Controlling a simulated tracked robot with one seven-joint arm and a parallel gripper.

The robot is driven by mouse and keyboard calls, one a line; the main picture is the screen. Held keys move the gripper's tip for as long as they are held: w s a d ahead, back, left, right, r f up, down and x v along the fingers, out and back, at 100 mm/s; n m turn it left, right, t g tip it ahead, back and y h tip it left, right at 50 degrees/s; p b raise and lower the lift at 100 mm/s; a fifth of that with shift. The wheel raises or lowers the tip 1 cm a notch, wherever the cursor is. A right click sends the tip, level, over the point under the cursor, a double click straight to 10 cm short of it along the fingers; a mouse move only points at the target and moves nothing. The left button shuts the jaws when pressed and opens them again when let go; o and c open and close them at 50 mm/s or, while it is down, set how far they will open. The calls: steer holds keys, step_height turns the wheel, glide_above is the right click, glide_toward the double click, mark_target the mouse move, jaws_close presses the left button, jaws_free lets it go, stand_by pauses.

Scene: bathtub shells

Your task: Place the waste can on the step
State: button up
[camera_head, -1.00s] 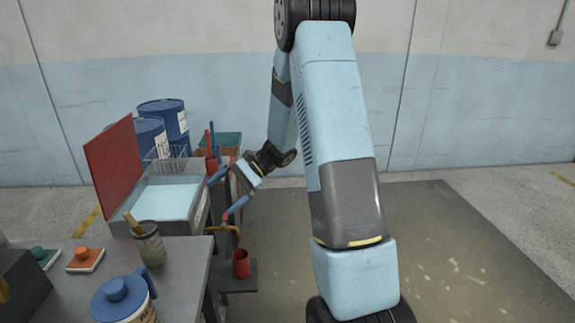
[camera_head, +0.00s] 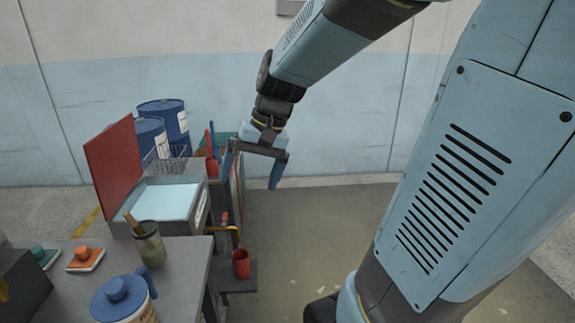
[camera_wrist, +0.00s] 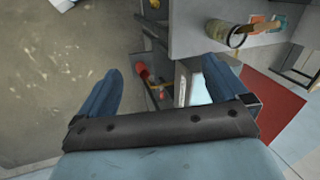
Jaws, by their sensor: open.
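A red can (camera_head: 241,264), which appears to be the waste can, stands upright on a low grey step (camera_head: 238,283) beside the workbench in the head view. My gripper (camera_head: 252,178) is open, with nothing seen between its fingers. It is well above the can and beyond it, to the right of the tray with the raised red lid. In the wrist view my open gripper (camera_wrist: 162,70) has both blue fingers spread.
The workbench (camera_head: 185,262) holds a jar with brushes (camera_head: 149,245) and a blue-lidded pot (camera_head: 123,300). A red holder with tools (camera_head: 212,165) stands behind the tray (camera_head: 168,199). Blue drums (camera_head: 165,120) are at the back. The floor to the right of the step is clear.

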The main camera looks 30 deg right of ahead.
steer(key=s+d+r+n+t+h, duration=0.2)
steer(key=s+d+r+t+h, duration=0.1)
steer(key=s, duration=0.5)
step_height(320, 180, up, 2)
steer(key=shift+s+d+r+n+t+h, duration=0.1)
steer(key=shift+s+d+n+t+h, duration=0.3)
steer(key=shift+t, duration=0.4)
